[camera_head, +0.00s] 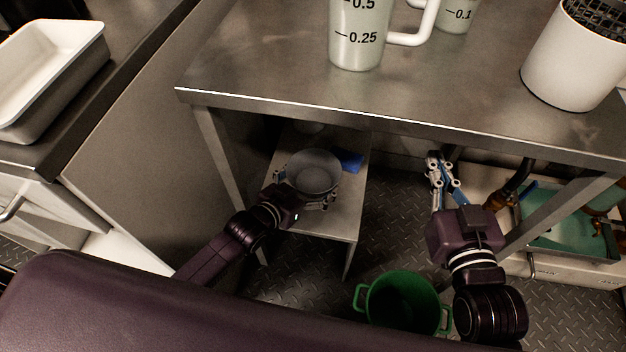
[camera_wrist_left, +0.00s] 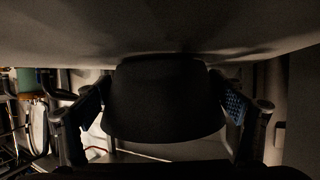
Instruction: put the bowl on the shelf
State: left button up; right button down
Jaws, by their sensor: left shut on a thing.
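The grey bowl (camera_head: 314,172) is over the low metal shelf (camera_head: 345,212) under the steel table. I cannot tell whether its base touches the shelf. My left gripper (camera_head: 305,192) is shut on the bowl. In the left wrist view the dark bowl (camera_wrist_left: 165,100) sits between the two blue-padded fingers, and my left gripper (camera_wrist_left: 165,115) reaches around both sides of it. My right gripper (camera_head: 436,165) is empty beneath the table's right part, away from the bowl, with its fingers apart.
A blue object (camera_head: 350,161) lies on the shelf behind the bowl. The steel table (camera_head: 270,60) overhangs the shelf and carries measuring jugs (camera_head: 360,40) and a white container (camera_head: 570,60). A green pot (camera_head: 402,300) stands on the floor in front.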

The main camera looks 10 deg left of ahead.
aim_at(305, 185)
jog(key=shift+r, duration=0.15)
pick_arm(q)
jog(key=shift+f, duration=0.1)
pick_arm(e)
jog(key=shift+r, duration=0.1)
pick_arm(q)
jog(key=shift+f, duration=0.1)
jog(key=o, duration=1.4)
pick_arm(e)
jog(key=shift+a+r, duration=0.1)
jog(key=shift+r, duration=0.1)
pick_arm(q)
jog(key=shift+s+r, duration=0.15)
jog(key=shift+r, duration=0.1)
jog(key=p+v, duration=0.1)
jog(key=v, duration=0.2)
jog(key=shift+s+a+r+p, duration=0.1)
jog(key=shift+p, duration=0.25)
jog(key=p+v, duration=0.1)
jog(key=v, duration=0.3)
pick_arm(e)
jog(key=s+d+f+g+h, duration=0.1)
jog(key=s+d+f+g, duration=0.1)
jog(key=f, duration=0.4)
jog(key=s+d+f+g+h, duration=0.1)
jog(key=s+d+f+g, duration=0.1)
jog(key=s+f+g, duration=0.3)
notch_tip(305, 185, down, 2)
jog(key=shift+s+f, duration=0.2)
jog(key=shift+s, duration=0.3)
